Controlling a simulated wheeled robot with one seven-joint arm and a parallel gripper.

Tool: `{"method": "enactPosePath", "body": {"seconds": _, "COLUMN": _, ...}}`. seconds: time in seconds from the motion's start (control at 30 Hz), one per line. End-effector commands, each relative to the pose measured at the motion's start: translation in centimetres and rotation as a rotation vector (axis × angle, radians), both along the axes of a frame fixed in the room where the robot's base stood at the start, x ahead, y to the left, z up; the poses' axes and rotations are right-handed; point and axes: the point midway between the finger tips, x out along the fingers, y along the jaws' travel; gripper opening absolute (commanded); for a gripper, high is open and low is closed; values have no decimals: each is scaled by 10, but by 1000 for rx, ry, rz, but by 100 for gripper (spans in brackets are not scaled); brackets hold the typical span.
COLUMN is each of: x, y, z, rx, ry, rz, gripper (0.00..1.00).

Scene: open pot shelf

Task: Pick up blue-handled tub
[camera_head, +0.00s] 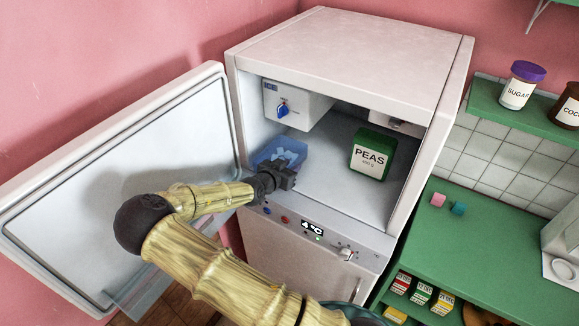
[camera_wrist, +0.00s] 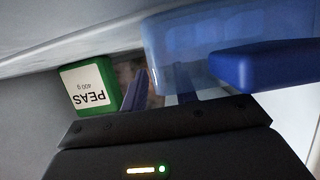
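The blue-handled tub (camera_head: 291,146) is a translucent blue container standing at the left of the open fridge's upper compartment. Pale contents show inside it in the head view. In the wrist view the tub (camera_wrist: 190,35) fills the upper right, with its solid blue handle (camera_wrist: 272,62) close to the camera. My gripper (camera_head: 287,172) is at the tub's front right side. In the wrist view its two dark fingers stand apart (camera_wrist: 162,88), to the left of the handle. Whether a finger touches the tub wall is unclear.
A green peas box (camera_head: 371,153) stands to the right in the compartment, and it also shows in the wrist view (camera_wrist: 90,86). A white ice unit (camera_head: 297,104) hangs above the tub. The open door (camera_head: 120,180) is at the left. The compartment floor between tub and peas is clear.

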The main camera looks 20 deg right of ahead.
Motion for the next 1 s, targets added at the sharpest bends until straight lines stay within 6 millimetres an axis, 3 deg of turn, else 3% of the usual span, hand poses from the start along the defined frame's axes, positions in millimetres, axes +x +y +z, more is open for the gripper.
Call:
{"method": "enactPosePath", "body": {"seconds": 0.27, "x": 1, "y": 1, "z": 17, "rx": 2, "ry": -4, "rz": 1, "gripper": 29}}
{"method": "enactPosePath", "body": {"seconds": 0.7, "x": 1, "y": 0, "z": 92, "rx": 0, "ry": -2, "rz": 1, "gripper": 29}}
{"method": "enactPosePath", "body": {"seconds": 1.0, "x": 0, "y": 0, "z": 100, "rx": 0, "ry": 0, "rz": 0, "gripper": 29}}
